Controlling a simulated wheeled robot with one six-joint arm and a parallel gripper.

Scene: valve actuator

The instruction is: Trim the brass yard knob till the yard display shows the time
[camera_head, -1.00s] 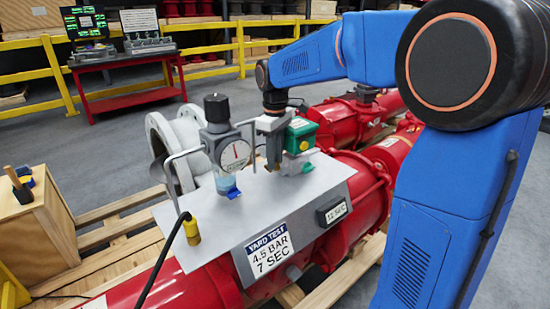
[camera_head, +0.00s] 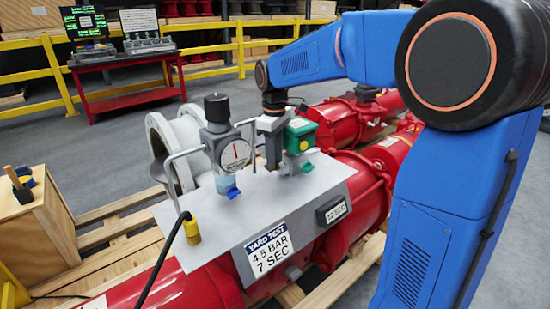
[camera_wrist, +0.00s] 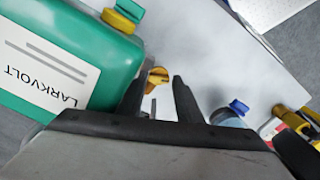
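The brass knob (camera_wrist: 158,77) shows in the wrist view between my fingertips as seen there; I see no clear contact. My gripper (camera_wrist: 160,83) has its two dark fingers apart, beside the green LARKVOLT box (camera_wrist: 75,55). In the head view my gripper (camera_head: 272,168) points down over the grey plate, between the gauge and the green box, and hides the knob. The yard display (camera_head: 334,210) is a small dark box on the plate's right front; its text looks like "12 SEC" but is hard to read. The yard test sign (camera_head: 268,248) reads 4.5 BAR, 7 SEC.
A round gauge (camera_head: 235,153) with a black-topped regulator (camera_head: 217,108) stands left of my gripper. A yellow plug (camera_head: 192,230) with a black cable is at the plate's left. The red actuator body (camera_head: 370,185) lies beneath. A wooden crate (camera_head: 40,215) stands far left.

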